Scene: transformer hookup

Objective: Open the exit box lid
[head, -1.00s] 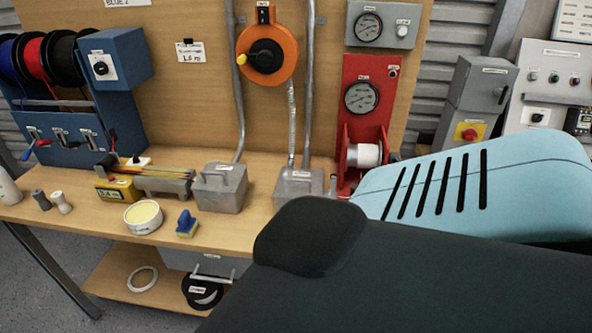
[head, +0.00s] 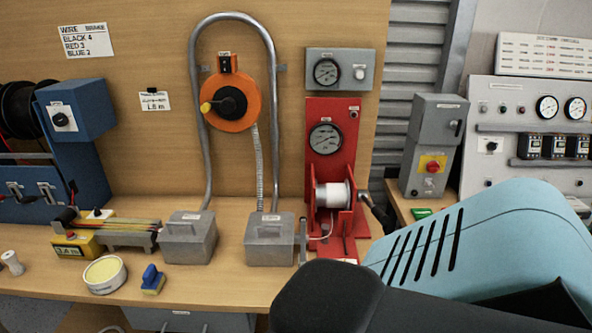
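Two grey metal boxes stand on the wooden bench under the bent conduit, a left box (head: 188,242) and a right box (head: 269,244). Their small labels are unreadable, so I cannot tell which is the exit box. Each has a handle, and both lids look shut. The grey conduit (head: 196,120) arches from behind one box to the other. Neither gripper is in view. Part of my own arm, dark and teal, fills the lower right and stands in front of the bench's right end.
An orange reel (head: 240,105) hangs on the board. A red gauge stand (head: 325,125) with a white spool (head: 333,195) stands right of the boxes. Bench in front of the boxes is clear.

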